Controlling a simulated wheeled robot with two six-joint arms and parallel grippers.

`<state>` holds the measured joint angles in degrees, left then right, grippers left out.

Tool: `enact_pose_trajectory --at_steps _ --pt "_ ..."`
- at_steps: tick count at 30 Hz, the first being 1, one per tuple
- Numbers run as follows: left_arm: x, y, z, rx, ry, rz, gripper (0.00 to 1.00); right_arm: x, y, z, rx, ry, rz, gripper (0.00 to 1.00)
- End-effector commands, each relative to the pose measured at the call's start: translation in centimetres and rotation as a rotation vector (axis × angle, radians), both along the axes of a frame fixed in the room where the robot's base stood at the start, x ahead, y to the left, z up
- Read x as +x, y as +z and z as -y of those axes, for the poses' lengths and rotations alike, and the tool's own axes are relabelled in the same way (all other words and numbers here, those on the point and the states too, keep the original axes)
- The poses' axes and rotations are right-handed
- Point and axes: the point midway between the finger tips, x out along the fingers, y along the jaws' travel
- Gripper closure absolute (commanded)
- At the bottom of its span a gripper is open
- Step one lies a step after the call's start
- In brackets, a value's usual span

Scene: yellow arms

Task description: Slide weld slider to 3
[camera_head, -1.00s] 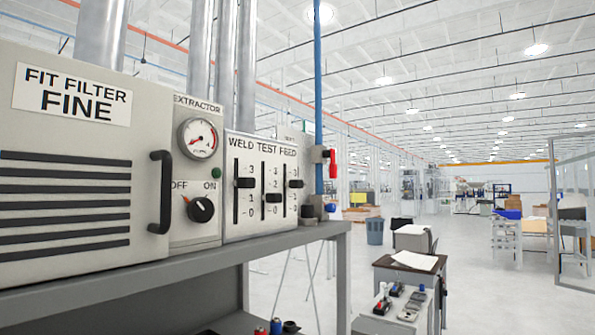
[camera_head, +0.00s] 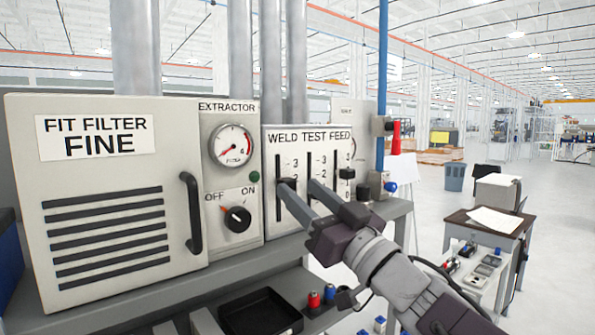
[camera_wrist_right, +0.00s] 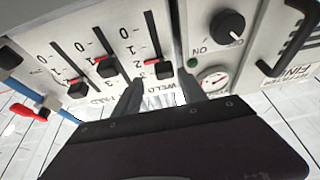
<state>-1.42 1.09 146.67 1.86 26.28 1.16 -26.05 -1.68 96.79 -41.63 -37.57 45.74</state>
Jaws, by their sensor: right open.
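The weld slider's black knob (camera_head: 288,182) sits in the leftmost of the three vertical slots on the WELD TEST FEED panel (camera_head: 305,137), at about the 2 mark. It shows in the upside-down right wrist view (camera_wrist_right: 163,68). My right gripper (camera_head: 297,184) is open at the panel, its fingers angled up from the lower right. In the wrist view its fingertips (camera_wrist_right: 160,82) lie on either side of the weld knob; contact is not clear. The test knob (camera_wrist_right: 105,67) is hidden behind a finger in the head view. The feed knob (camera_head: 347,173) is visible. My left gripper is not in view.
Left of the sliders are the extractor gauge (camera_head: 232,145), the OFF/ON knob (camera_head: 237,219) and a black handle (camera_head: 191,212). A blue pipe (camera_head: 383,70) with a red valve handle (camera_head: 396,138) stands to the right. A black tray (camera_head: 262,312) lies below.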

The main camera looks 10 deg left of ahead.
Motion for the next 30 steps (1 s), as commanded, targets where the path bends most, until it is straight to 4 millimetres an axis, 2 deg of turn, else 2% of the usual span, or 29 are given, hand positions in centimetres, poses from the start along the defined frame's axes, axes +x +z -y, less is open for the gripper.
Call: enact_pose_trajectory --at_steps 1,3,13,14,19,30 --pt "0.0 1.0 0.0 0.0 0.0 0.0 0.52 0.5 0.8 -0.7 -0.001 0.002 -0.002 0.51" --pt "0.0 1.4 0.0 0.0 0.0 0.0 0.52 1.0 1.0 -1.3 -0.001 0.002 -0.002 0.51" --pt "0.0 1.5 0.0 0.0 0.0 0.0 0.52 1.4 0.9 -1.8 0.0 -0.001 0.0 0.51" --pt "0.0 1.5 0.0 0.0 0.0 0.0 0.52 1.4 0.9 -1.8 0.0 -0.001 0.0 0.54" --pt "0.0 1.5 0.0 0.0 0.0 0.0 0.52 1.4 0.9 -1.8 0.0 -0.001 0.0 1.0" --pt "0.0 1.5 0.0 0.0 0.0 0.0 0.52 1.4 0.9 -1.8 -0.001 -0.001 -0.001 1.0"
